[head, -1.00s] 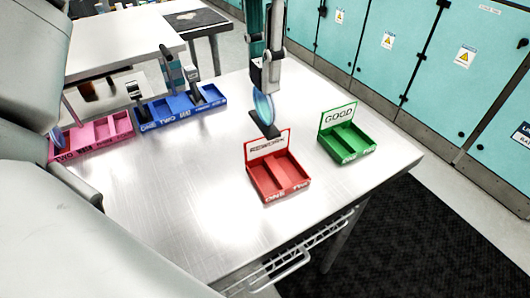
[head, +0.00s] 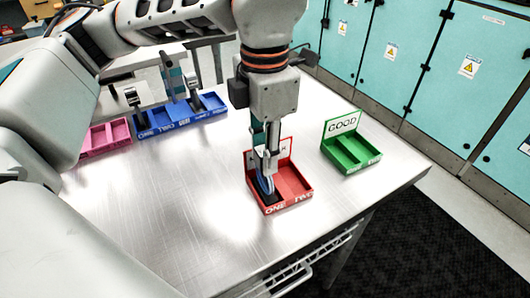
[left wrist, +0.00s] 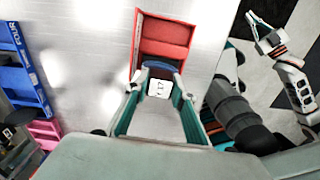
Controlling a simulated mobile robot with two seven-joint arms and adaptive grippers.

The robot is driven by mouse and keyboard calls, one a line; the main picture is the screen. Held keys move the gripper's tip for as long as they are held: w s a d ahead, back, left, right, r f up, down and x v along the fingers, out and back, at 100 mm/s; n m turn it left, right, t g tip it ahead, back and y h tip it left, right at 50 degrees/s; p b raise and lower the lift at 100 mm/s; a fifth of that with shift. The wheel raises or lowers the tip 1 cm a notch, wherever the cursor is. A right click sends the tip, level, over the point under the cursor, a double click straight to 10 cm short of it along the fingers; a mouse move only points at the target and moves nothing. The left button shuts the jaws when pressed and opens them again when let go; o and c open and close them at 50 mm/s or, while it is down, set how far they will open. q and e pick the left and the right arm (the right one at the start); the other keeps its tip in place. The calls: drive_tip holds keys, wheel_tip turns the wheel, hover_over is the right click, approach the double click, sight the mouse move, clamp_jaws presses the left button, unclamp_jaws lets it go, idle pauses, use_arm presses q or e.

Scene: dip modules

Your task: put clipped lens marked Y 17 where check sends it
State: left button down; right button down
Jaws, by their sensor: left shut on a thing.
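The clipped lens (head: 262,186) is a blue-rimmed disc with a dark end piece. In the left wrist view its white clip face (left wrist: 158,88) reads Y 17 between my fingers. My left gripper (head: 266,160) is shut on it, pointing down at the red tray (head: 292,181). The lens is low in the left compartment, the ONE side. I cannot tell if it touches the floor. The tray's REWORK sign is partly hidden by the gripper. The green tray (head: 350,148) marked GOOD stands to the right, empty. My right gripper (left wrist: 265,35) appears at upper right in the left wrist view.
A blue tray (head: 182,122) with several compartments holds dark upright clipped pieces at back left. A pink tray (head: 108,136) stands beside it. The metal table (head: 190,190) is clear at front left. Teal cabinets (head: 400,50) stand behind.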

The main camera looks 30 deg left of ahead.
use_arm(q)
drive_tip(key=shift+f, duration=0.2)
drive_tip(key=c, duration=1.7)
unclamp_jaws()
wheel_tip(320, 180, up, 12)
drive_tip(key=p, duration=0.1)
drive_tip(key=shift+r+p, duration=0.15)
drive_tip(key=shift+p, duration=0.15)
drive_tip(key=shift+d, duration=0.1)
